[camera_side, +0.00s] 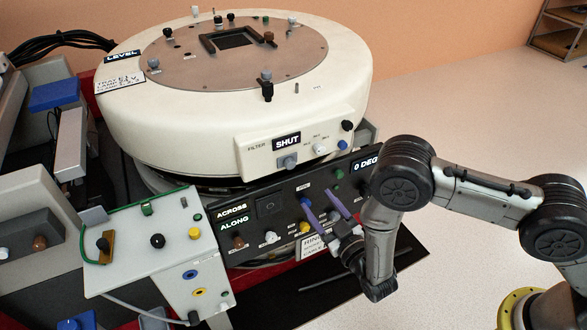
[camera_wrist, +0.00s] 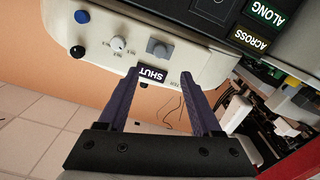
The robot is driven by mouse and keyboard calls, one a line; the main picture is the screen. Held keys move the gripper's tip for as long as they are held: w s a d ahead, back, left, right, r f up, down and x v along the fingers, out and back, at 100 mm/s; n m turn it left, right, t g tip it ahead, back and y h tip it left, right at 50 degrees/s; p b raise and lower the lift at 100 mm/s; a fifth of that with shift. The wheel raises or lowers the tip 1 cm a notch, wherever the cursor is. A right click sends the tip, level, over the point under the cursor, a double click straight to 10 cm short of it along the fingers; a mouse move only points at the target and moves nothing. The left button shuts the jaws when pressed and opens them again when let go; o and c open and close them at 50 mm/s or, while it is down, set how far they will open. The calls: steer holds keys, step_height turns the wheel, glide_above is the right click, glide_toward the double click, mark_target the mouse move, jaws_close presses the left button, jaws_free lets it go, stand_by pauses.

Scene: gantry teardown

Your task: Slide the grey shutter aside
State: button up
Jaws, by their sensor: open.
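A small grey block (camera_side: 287,161), the likeliest grey shutter, sits on the cream front panel just below the SHUT label (camera_side: 287,141). In the wrist view the grey block (camera_wrist: 159,48) appears above the upside-down SHUT label (camera_wrist: 153,75), ahead of my fingertips. My gripper (camera_side: 317,190) has two purple fingers, apart and empty, pointing up toward the panel. In the side view they are below and right of the block, in front of the black control panel. In the wrist view my gripper (camera_wrist: 158,73) has its fingers on either side of the label's line. Contact with anything cannot be seen.
The black panel (camera_side: 270,207) below carries several knobs and lit ACROSS and ALONG labels. A grey box (camera_side: 155,240) with knobs stands at left.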

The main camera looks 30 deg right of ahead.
mark_target(292, 167)
steer(key=w, duration=1.3)
steer(key=shift+w+r, duration=0.15)
steer(key=shift+w, duration=0.2)
steer(key=shift+c, duration=0.2)
jaws_close()
steer(key=shift+a, duration=0.1)
stand_by(0.6)
